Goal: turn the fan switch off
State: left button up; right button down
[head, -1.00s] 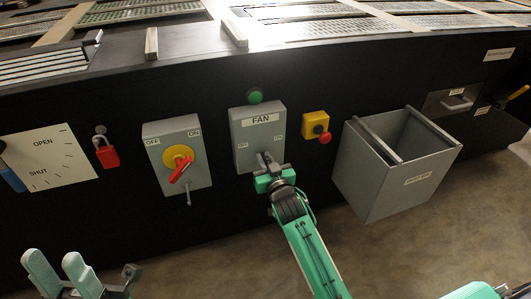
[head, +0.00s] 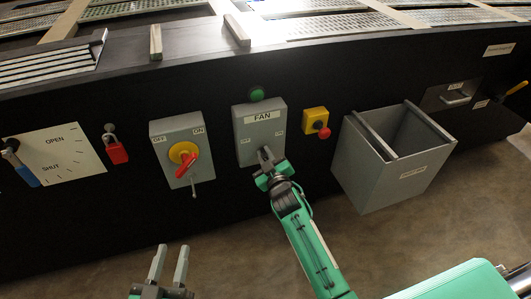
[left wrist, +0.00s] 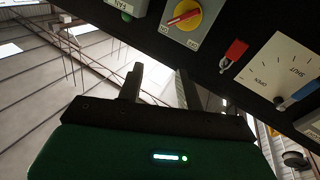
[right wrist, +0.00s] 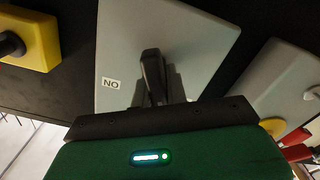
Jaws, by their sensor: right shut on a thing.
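The grey fan box (head: 259,135) with its FAN label is on the dark panel in the head view, with a small label on each side; its face also fills the middle of the right wrist view (right wrist: 200,40). My right gripper (head: 266,156) is at the box's lower part. The dark switch lever (right wrist: 152,68) is between its fingers, which are shut on it; the ON label shows beside it. The OFF label is hidden in the right wrist view. The lever's exact angle is hard to tell. My left gripper (head: 170,264) is open and empty, low and away from the panel.
A green lamp (head: 257,94) sits above the fan box. A red-and-yellow rotary switch (head: 184,154) is to its left, a red stop button (head: 323,132) to its right. A grey bin (head: 385,170) stands further right. A red padlock (head: 117,153) hangs left.

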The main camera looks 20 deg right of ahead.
pick_arm(q)
jog(key=shift+s+d+f+g, duration=0.15)
jog(key=shift+s+f+g, duration=0.1)
jog(key=shift+f+g, duration=0.4)
pick_arm(e)
jog(key=shift+n, duration=0.3)
pick_arm(q)
jog(key=shift+f, duration=0.1)
pick_arm(e)
jog(key=c, duration=1.4)
grip_release()
